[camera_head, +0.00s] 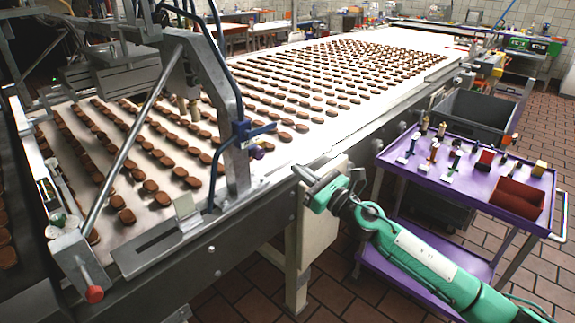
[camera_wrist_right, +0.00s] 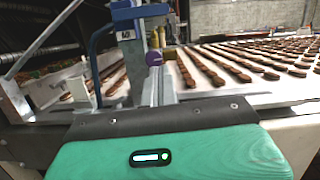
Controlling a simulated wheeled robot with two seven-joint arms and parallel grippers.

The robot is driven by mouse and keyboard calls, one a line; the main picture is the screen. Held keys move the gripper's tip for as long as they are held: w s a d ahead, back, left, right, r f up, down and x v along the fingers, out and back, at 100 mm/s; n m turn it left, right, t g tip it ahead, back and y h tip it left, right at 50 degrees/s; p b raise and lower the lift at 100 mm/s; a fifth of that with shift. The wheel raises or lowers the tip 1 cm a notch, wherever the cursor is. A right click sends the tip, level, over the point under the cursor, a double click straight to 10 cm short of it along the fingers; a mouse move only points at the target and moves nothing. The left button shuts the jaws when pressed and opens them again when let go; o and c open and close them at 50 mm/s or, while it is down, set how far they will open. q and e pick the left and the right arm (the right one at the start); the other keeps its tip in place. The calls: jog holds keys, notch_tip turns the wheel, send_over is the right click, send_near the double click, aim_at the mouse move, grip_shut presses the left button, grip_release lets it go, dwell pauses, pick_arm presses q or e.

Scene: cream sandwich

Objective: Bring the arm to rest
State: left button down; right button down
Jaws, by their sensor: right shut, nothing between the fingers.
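My right arm (camera_head: 425,260), green with a light label, reaches in from the lower right in the head view. My right gripper (camera_head: 299,174) is at its end, beside the near edge of the conveyor (camera_head: 290,160), with its fingers pointing toward the belt. The gripper is shut and empty. In the wrist view the green wrist housing fills the bottom, and the closed fingers (camera_wrist_right: 165,88) point toward the conveyor. I cannot tell whether they touch the conveyor edge. My left gripper is not in view.
Rows of brown sandwich biscuits (camera_head: 310,90) lie on the conveyor. A metal frame with a blue clamp (camera_head: 240,133) stands over the belt near my gripper. A purple cart (camera_head: 440,178) with small items and a grey bin (camera_head: 478,112) stand at the right. Tiled floor shows beyond.

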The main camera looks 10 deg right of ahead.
jog(key=shift+s+d+f, duration=0.15)
jog(key=shift+s+d, duration=0.2)
jog(key=shift+s, duration=0.25)
